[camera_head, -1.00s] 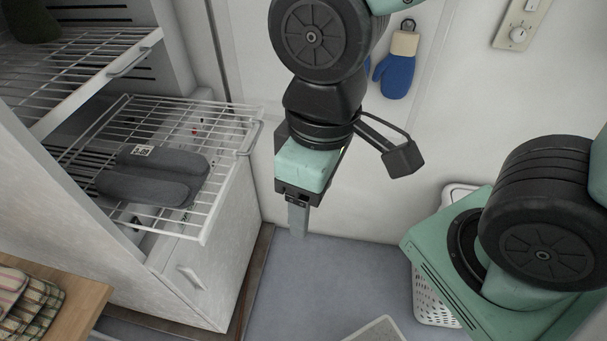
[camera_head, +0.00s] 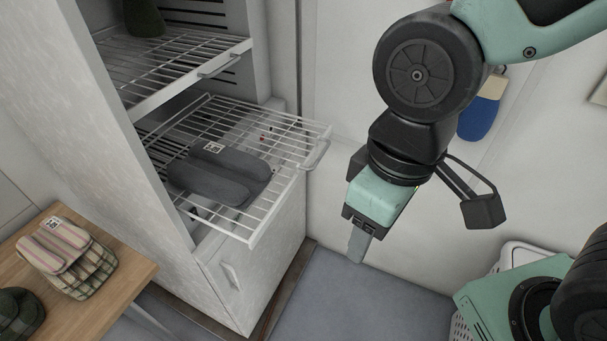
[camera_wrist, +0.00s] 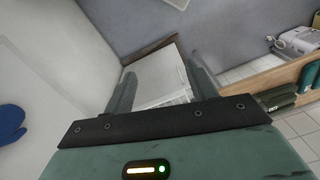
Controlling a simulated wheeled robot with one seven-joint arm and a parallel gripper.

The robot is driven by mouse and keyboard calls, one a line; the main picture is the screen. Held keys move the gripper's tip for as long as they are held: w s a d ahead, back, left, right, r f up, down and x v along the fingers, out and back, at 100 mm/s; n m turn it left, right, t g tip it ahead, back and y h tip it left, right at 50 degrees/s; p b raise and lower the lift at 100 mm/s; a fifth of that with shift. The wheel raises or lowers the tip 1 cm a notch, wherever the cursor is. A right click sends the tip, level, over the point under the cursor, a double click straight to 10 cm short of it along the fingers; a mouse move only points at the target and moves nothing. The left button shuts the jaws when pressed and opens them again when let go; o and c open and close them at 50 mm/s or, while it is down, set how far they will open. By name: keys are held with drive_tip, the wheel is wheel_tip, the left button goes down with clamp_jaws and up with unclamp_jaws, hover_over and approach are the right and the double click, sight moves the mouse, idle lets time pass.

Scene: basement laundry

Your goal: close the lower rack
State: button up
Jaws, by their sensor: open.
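The lower rack (camera_head: 281,151) is a white wire shelf pulled out of a white cabinet, with a small handle (camera_head: 317,155) on its front right edge. A pair of grey slippers (camera_head: 222,176) with a white tag lies on it.
A wooden table (camera_head: 122,275) with striped folded slippers (camera_head: 66,256) stands at the lower left. A white laundry basket (camera_head: 520,252) is at the lower right. A blue mitt (camera_head: 480,117) hangs on the back wall. The grey floor (camera_head: 350,305) below my gripper is clear.

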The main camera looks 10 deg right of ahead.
drive_tip(key=w, duration=0.3)
drive_tip(key=shift+d+f+n+t, duration=0.2)
drive_tip(key=shift+f+n+t, duration=0.05)
drive_tip(key=shift+n+t, duration=0.15)
drive_tip(key=c, duration=1)
drive_tip(key=shift+n+t, duration=0.5)
drive_tip(key=shift+n, duration=0.3)
drive_tip(key=w, duration=0.4)
drive_tip(key=shift+d+f+p, duration=0.2)
drive_tip(key=shift+f+p, duration=0.15)
drive_tip(key=shift+p, duration=0.05)
clamp_jaws()
drive_tip(key=w+a+f+n+t+y+p, duration=0.2)
drive_tip(key=w+f+n+y, duration=0.25)
drive_tip(key=w+n, duration=0.7)
drive_tip(key=s+f+n+g+y, duration=0.2)
drive_tip(key=s+f+n+g, duration=0.2)
drive_tip(key=n, duration=0.2)
drive_tip(key=w+a+f+p, duration=0.2)
drive_tip(key=a+f+p, duration=0.1)
drive_tip(key=a+f, duration=0.4)
drive_tip(key=shift+w+a+f, duration=0.25)
drive_tip(key=shift+a+f, duration=0.15)
drive_tip(key=shift+a, duration=0.4)
